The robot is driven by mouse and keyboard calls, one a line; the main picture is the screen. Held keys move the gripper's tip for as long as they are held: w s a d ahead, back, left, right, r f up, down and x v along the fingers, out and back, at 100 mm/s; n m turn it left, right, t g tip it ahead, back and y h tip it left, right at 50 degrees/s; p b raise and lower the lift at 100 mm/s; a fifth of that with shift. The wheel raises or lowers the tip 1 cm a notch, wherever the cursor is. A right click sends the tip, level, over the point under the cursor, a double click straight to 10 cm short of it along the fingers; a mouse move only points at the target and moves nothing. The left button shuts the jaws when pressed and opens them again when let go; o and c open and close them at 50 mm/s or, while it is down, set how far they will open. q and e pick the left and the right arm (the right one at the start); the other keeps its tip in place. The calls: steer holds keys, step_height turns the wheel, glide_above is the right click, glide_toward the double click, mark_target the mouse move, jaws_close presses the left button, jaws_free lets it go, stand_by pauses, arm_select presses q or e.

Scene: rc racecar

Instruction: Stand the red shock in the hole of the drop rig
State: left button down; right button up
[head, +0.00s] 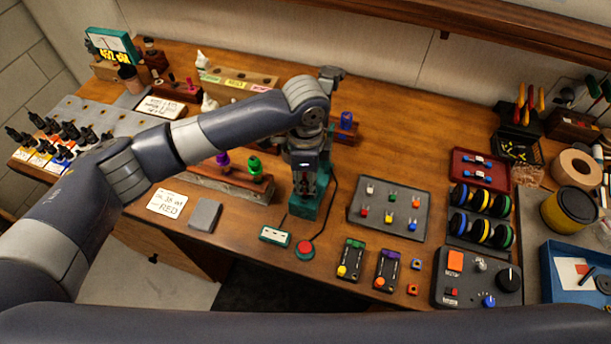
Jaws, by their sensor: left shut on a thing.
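The drop rig shows as a teal base (298,208) near the middle of the bench, with a dark upper part (331,73) rising behind my left wrist. My left arm comes in from the left, and my left gripper (305,178) points down right over the teal base. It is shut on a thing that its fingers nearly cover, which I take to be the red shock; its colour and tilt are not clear. The rig's hole is hidden behind the gripper, so I cannot tell whether the shock is in it. My right gripper is not in view.
A wooden rack with a purple shock (223,159) and a green shock (255,166) stands left of the rig. A blue shock (346,121) stands behind it. A red button (304,250) and a small teal box (274,236) lie in front. A grey parts tray (357,234) lies to the right.

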arm_select(q)
steer(key=shift+f, duration=0.65)
steer(key=shift+f, duration=0.15)
steer(key=c, duration=1.2)
jaws_free()
steer(key=shift+c, duration=0.2)
steer(key=shift+r, duration=0.35)
step_height(320, 180, up, 11)
steer(key=shift+r, duration=0.15)
